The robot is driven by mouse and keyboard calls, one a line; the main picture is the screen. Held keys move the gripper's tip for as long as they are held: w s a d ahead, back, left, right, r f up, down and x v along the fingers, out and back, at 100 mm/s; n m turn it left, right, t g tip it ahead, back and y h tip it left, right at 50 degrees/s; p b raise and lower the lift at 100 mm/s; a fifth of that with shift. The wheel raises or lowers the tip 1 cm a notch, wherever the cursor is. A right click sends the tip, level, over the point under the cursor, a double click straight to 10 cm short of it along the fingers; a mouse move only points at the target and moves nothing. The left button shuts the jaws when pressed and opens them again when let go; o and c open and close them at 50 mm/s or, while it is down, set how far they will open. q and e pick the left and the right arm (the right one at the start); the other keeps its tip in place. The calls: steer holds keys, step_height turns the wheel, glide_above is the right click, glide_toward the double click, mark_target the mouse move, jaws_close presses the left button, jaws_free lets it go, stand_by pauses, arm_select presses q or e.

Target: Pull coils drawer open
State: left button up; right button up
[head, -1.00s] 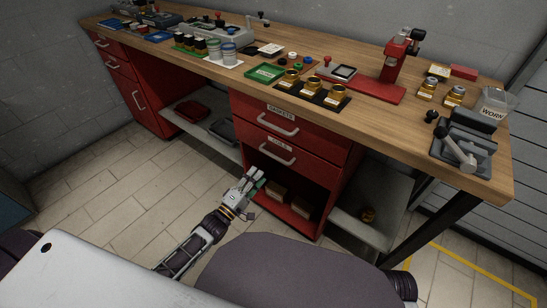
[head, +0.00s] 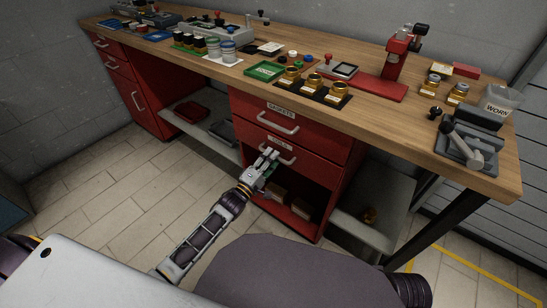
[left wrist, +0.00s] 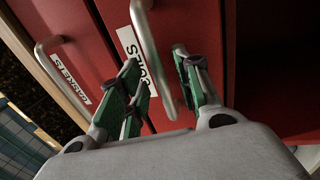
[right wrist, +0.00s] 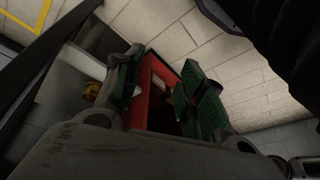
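The red coils drawer (head: 303,146) is the lower of two drawers under the bench and looks shut. Its pale bar handle (head: 283,157) is partly behind my left gripper (head: 268,158). In the left wrist view the handle (left wrist: 150,45) runs down between the fingers of the left gripper (left wrist: 165,88), beside the white "COILS" label (left wrist: 136,62). The fingers stand apart on either side of the handle's end, and I cannot tell that they touch it. My right gripper (right wrist: 155,90) has its fingers apart and empty, pointing toward the red cabinet.
The gaskets drawer (head: 260,112), with its own handle (head: 277,122), sits directly above. Below is an open compartment (head: 295,205) with boxes. The wooden benchtop (head: 200,72) overhangs and carries trays, jars and tools. The tiled floor in front is clear.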

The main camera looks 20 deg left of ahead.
arm_select(q)
steer(key=shift+x, duration=0.85)
jaws_close()
